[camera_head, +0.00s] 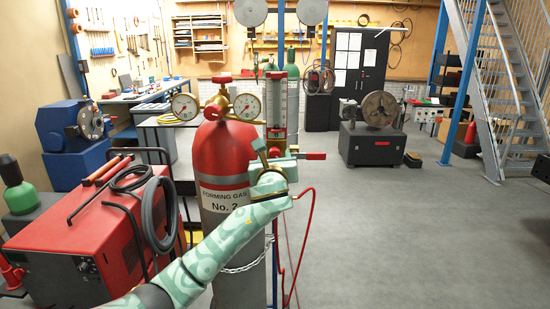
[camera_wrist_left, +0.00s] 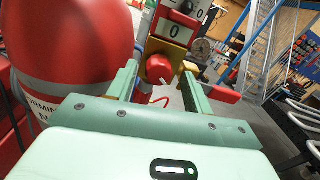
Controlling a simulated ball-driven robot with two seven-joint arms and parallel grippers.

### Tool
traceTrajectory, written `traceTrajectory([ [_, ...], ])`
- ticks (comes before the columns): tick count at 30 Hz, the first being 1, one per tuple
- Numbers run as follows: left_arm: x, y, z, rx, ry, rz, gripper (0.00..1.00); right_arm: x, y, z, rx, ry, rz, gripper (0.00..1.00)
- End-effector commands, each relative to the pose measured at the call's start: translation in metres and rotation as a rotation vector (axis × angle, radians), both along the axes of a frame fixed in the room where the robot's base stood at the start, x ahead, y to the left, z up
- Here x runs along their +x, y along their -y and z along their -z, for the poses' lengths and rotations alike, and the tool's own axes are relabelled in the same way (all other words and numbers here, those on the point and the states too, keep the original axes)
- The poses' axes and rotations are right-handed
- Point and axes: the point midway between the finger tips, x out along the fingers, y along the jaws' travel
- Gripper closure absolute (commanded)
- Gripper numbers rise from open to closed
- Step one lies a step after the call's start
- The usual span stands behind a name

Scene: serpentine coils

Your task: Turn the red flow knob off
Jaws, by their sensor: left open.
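In the head view my left gripper (camera_head: 273,153) is in front of the flowmeter's lower end and largely hides the knob. The flowmeter (camera_head: 283,100) is an upright scaled tube in a red frame. My right gripper is not in view.
A red and grey gas cylinder (camera_head: 221,155) with two gauges stands close left of the gripper. A red handle (camera_head: 315,156) sticks out on the right. A red hose (camera_head: 306,235) hangs below. A red welding machine (camera_head: 95,240) is at left.

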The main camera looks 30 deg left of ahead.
Motion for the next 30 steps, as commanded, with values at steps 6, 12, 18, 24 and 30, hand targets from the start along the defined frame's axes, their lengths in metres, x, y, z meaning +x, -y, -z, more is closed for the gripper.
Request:
traceTrajectory([
  [6,0.004,-0.002,0.000,0.000,0.001,0.001,0.49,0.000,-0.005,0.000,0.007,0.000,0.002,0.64],
  [12,0.003,-0.002,0.000,0.001,0.001,0.001,0.74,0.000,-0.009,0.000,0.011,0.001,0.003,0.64],
  [18,0.003,-0.002,0.000,0.000,0.001,0.001,0.94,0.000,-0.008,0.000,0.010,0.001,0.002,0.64],
  [24,0.003,-0.002,-0.001,-0.023,0.013,0.001,0.94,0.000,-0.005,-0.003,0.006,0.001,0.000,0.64],
  [30,0.003,-0.002,-0.001,-0.103,0.060,0.000,0.94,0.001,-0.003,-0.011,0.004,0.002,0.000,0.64],
])
